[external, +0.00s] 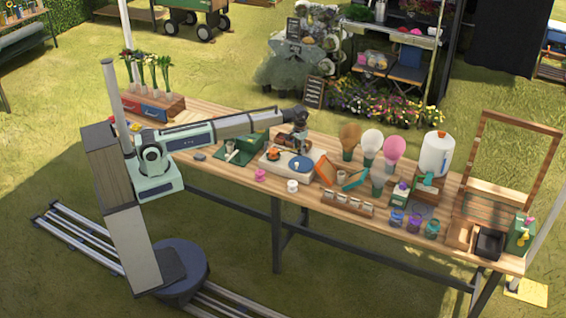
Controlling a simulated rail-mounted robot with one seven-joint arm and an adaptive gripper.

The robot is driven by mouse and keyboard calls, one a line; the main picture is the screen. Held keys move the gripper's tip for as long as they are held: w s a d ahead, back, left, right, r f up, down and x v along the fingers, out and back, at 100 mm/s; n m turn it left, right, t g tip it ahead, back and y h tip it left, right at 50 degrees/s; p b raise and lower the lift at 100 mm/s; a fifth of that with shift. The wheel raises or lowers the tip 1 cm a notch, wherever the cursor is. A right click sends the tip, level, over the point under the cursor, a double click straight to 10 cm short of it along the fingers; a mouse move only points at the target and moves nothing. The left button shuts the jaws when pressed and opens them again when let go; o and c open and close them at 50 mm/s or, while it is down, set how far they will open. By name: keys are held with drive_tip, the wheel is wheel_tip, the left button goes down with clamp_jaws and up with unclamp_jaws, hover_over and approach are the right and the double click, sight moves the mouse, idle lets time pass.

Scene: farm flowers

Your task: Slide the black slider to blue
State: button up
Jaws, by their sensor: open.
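A pale board (283,177) lies on the wooden table below my gripper. It carries an orange round part (273,154) on its left and a blue disc (303,164) on its right. I cannot make out the black slider; it is too small to tell or hidden by my gripper. My gripper (296,148) is open and points down over the back of the board, close above it. I cannot tell whether the fingertips touch anything.
A pink pot (261,175) and a white jar (292,186) stand in front.

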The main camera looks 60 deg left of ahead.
sight(288, 151)
clamp_jaws()
drive_tip(key=s+a, duration=0.1)
drive_tip(key=a, duration=0.1)
drive_tip(key=s+a, duration=0.1)
drive_tip(key=a, duration=0.1)
drive_tip(key=s+a, duration=0.2)
drive_tip(key=shift+b, duration=0.3)
unclamp_jaws()
drive_tip(key=shift+w, duration=0.1)
wheel_tip(288, 151, up, 12)
idle(0.4)
